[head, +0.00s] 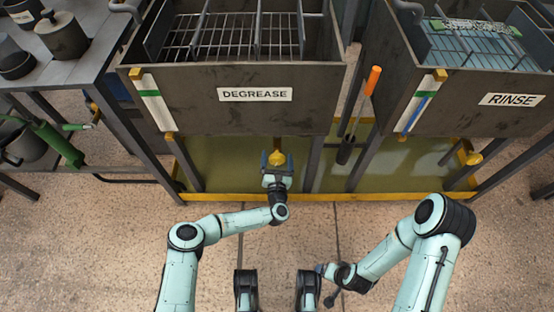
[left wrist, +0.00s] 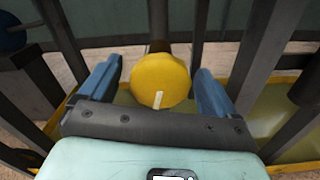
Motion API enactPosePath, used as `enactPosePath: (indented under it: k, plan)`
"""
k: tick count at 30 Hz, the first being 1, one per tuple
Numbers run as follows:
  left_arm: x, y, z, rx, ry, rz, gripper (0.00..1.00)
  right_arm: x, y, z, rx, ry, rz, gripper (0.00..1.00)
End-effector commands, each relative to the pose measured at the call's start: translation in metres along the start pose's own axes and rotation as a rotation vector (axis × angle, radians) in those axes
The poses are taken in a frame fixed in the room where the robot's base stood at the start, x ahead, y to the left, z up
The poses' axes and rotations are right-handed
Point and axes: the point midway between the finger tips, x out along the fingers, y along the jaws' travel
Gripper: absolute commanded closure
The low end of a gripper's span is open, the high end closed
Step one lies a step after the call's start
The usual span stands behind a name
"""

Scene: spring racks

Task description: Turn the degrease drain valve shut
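The degrease tank (head: 190,112) carries a DEGREASE label (head: 255,94). Its drain valve is a round yellow knob (head: 277,158) below the tank front. In the left wrist view the knob (left wrist: 160,80) shows a short white mark near its lower edge, almost upright in the picture. My left gripper (head: 277,162) is at the knob, with its blue fingers (left wrist: 157,88) on either side. Small gaps show between knob and fingers, so it is open around the knob. My right gripper (head: 328,284) is folded low near my base, away from the valve; its fingers are not clear.
The rinse tank (head: 480,121) with its own yellow knob (head: 474,158) stands at right. An orange-handled tool (head: 372,82) hangs between the tanks. A yellow-edged tray (head: 345,197) lies below, among dark legs. A bench (head: 88,60) with pots is at left. The front floor is clear.

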Motion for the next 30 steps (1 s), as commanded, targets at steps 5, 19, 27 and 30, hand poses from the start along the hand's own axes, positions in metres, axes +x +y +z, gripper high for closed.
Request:
enactPosePath:
  k: [5, 19, 27, 30]
  plan:
    - [-0.0002, 0.0, 0.0, 0.0, 0.0, 0.0, 0.65, 0.0, 0.0, -0.0001, 0.0, 0.0, 0.0, 0.11]
    - [-0.0002, -0.0001, 0.0003, 0.097, -0.002, 0.0, 0.65, 0.0008, 0.0006, 0.0005, 0.0, -0.002, 0.001, 0.11]
    - [-0.0002, 0.0, 0.0003, 0.311, -0.002, 0.001, 0.65, 0.0017, 0.0017, 0.0019, 0.001, -0.006, 0.003, 0.11]
    - [-0.0004, -0.0006, 0.0003, 0.406, -0.002, 0.0, 0.65, 0.0015, 0.0016, 0.0019, 0.002, -0.006, 0.003, 0.11]
